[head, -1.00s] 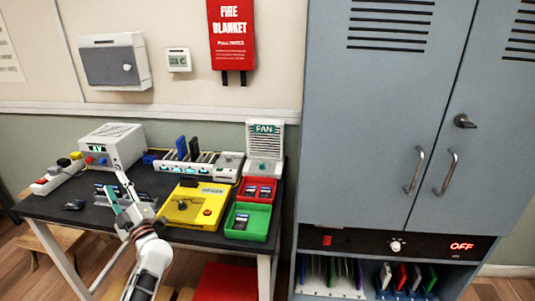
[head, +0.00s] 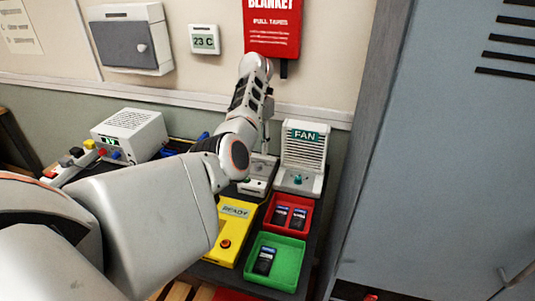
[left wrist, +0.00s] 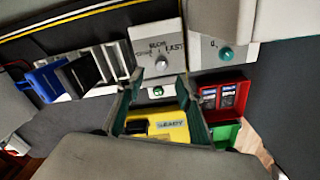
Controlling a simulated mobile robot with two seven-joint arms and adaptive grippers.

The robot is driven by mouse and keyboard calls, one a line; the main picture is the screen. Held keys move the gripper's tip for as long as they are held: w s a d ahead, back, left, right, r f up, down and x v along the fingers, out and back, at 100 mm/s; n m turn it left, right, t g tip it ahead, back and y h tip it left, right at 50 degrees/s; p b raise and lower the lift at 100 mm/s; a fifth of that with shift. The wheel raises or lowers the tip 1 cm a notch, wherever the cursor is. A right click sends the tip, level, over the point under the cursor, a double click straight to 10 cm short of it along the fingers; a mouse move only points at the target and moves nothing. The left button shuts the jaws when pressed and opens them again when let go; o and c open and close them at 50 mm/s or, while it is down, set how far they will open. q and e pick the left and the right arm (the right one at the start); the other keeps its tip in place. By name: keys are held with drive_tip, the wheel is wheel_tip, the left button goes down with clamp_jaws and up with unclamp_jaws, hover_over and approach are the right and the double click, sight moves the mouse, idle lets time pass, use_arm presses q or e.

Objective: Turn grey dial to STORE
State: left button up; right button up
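The grey dial (left wrist: 161,64) is a round knob on a pale box, with printed words around it in the left wrist view; the left word is too blurred to read surely as STORE. I cannot tell which word the dial points at. The box (head: 256,187) stands left of the fan in the head view, partly hidden by my left arm. My left gripper (left wrist: 160,82) is open, its two dark fingers spread with tips just below the dial in the picture. I cannot tell whether they touch it. In the head view my wrist hides most of it. My right gripper is out of view.
The fan (head: 304,158) stands right of the dial box. A yellow device (head: 232,235) marked READY, a red tray (head: 289,228) and a green tray (head: 285,268) lie in front. A slotted rack with a blue item (left wrist: 46,80) is to the left. A tall cabinet (head: 440,150) stands at right.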

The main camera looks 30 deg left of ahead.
sight(258, 164)
use_arm(q)
drive_tip(key=shift+d+f, duration=0.2)
drive_tip(key=shift+f, duration=0.1)
wheel_tip(258, 164, down, 7)
drive_tip(key=shift+s+r+b, duration=0.1)
drive_tip(key=shift+b, duration=0.7)
clamp_jaws()
